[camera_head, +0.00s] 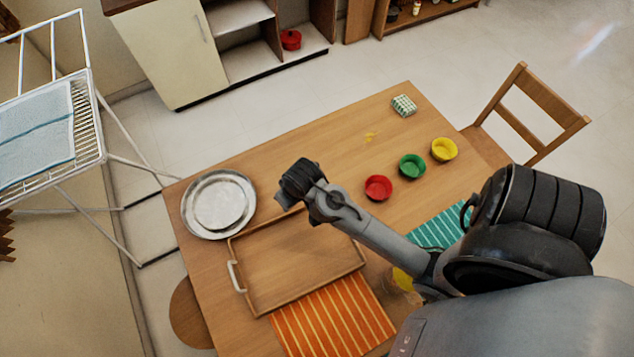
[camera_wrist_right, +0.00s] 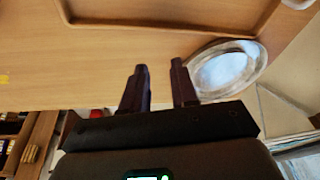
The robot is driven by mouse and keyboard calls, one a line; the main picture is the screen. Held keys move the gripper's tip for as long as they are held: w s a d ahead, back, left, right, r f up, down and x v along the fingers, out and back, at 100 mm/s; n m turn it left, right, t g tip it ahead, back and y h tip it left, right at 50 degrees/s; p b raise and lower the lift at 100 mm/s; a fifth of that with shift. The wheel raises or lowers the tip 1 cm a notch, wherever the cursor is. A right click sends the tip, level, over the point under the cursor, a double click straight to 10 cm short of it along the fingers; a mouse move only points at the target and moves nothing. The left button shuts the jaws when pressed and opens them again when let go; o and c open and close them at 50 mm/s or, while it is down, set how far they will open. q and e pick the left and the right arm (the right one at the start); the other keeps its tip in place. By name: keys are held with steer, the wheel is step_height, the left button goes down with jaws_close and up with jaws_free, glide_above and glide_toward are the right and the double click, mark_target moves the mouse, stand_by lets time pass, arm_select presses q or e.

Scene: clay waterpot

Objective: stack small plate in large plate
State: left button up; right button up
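A large silver plate (camera_head: 188,214) lies at the left end of the wooden table. A smaller round silver plate (camera_head: 220,206) appears to lie inside it, within the rim. Both show in the right wrist view as one bright metal dish (camera_wrist_right: 228,70), where the two are hard to tell apart. My right gripper (camera_head: 283,203) is above the table to the right of the plates, apart from them. In the right wrist view, my right gripper's (camera_wrist_right: 158,72) two dark fingers are spread with nothing between them. My left gripper is not in view.
A wooden tray (camera_head: 262,312) with a white handle lies just below the plates. Red (camera_head: 378,187), green (camera_head: 412,166) and yellow (camera_head: 444,149) bowls stand to the right. Orange (camera_head: 335,322) and teal (camera_head: 436,232) striped mats lie nearer. The table's back middle is mostly clear.

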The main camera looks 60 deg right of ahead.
steer(key=s+a+r+n, duration=0.2)
steer(key=s, duration=0.4)
steer(key=s+a+r+n, duration=0.2)
steer(key=s+a+n, duration=0.1)
steer(key=s, duration=0.3)
steer(key=shift+a+r, duration=0.3)
steer(key=shift+a, duration=0.05)
